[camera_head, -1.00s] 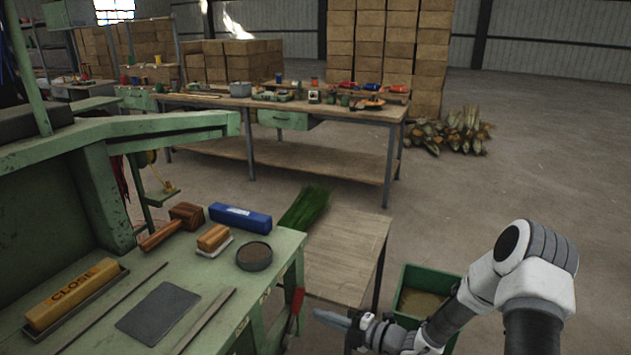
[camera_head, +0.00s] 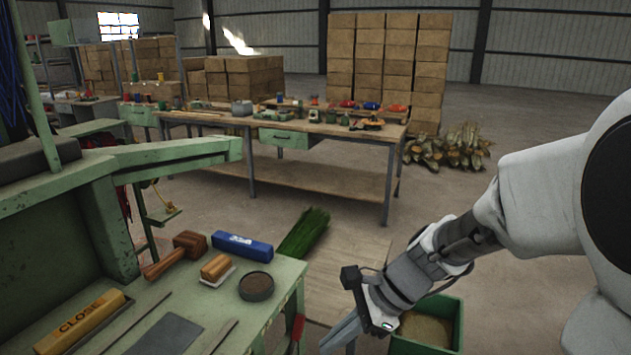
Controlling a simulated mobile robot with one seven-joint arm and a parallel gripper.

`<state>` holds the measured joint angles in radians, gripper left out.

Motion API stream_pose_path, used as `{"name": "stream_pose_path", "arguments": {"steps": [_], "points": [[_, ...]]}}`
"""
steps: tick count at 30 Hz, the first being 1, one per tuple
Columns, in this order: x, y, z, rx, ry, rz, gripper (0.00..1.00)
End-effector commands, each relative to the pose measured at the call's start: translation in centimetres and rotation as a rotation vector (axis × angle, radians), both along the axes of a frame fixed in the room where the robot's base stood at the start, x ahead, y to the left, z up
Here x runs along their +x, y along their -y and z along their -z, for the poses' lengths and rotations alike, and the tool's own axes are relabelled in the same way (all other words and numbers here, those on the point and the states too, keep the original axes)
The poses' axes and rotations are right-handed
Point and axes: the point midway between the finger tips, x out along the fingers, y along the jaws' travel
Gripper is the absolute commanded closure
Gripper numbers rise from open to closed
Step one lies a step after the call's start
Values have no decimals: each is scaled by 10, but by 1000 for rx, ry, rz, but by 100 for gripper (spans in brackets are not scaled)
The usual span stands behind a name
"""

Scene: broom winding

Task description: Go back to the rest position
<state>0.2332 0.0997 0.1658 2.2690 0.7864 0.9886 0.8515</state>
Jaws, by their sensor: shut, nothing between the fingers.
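My gripper (camera_head: 340,341) is at the bottom centre of the head view, pointing down and to the left. Its fingers are together with nothing between them. My arm comes in from the right edge. The gripper is right of the green machine table (camera_head: 285,285) and in front of the green bin (camera_head: 448,325), apart from the table as far as I can tell. The lowest part of the fingers is close to the picture's bottom edge.
A workbench (camera_head: 300,180) stands behind.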

Motion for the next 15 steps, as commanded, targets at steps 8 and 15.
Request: {"name": "stream_pose_path", "arguments": {"steps": [8, 15], "points": [[-42, 34, -57, -287, 372, -438, 100], [-74, 68, -101, -548, 636, -813, 100]]}}
